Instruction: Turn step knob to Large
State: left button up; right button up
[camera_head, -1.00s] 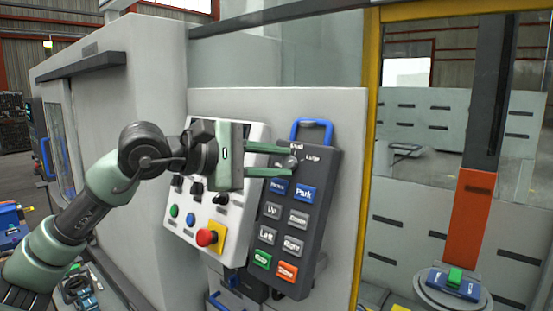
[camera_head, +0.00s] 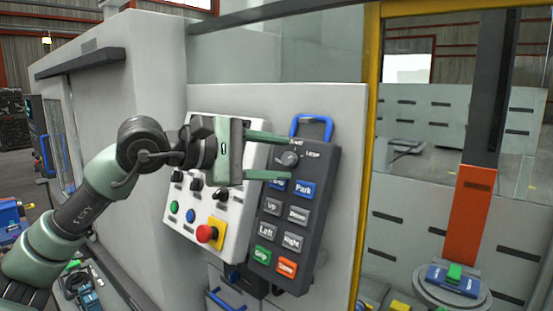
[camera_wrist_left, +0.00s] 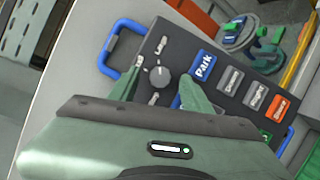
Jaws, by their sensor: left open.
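The step knob (camera_head: 289,159) is a round grey knob near the top of the dark hand pendant. It also shows in the left wrist view (camera_wrist_left: 159,77), with a small pale mark on its upper part, toward the upper printed label. My left gripper (camera_head: 286,158) is open, with one finger on each side of the knob and visible gaps between. In the left wrist view its fingertips (camera_wrist_left: 159,74) also straddle the knob. My right gripper is not in view.
The pendant (camera_head: 280,223) has a blue handle and several buttons, including Park (camera_head: 305,190). A pale control box (camera_head: 223,247) with a red emergency button (camera_head: 206,233) stands behind and left. A yellow frame (camera_head: 369,150) rises at the right.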

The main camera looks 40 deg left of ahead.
pick_arm(q)
jog(key=b+v, duration=0.5)
jog(key=v, duration=0.2)
jog(key=shift+s+a, duration=0.15)
jog(key=shift+s, duration=0.15)
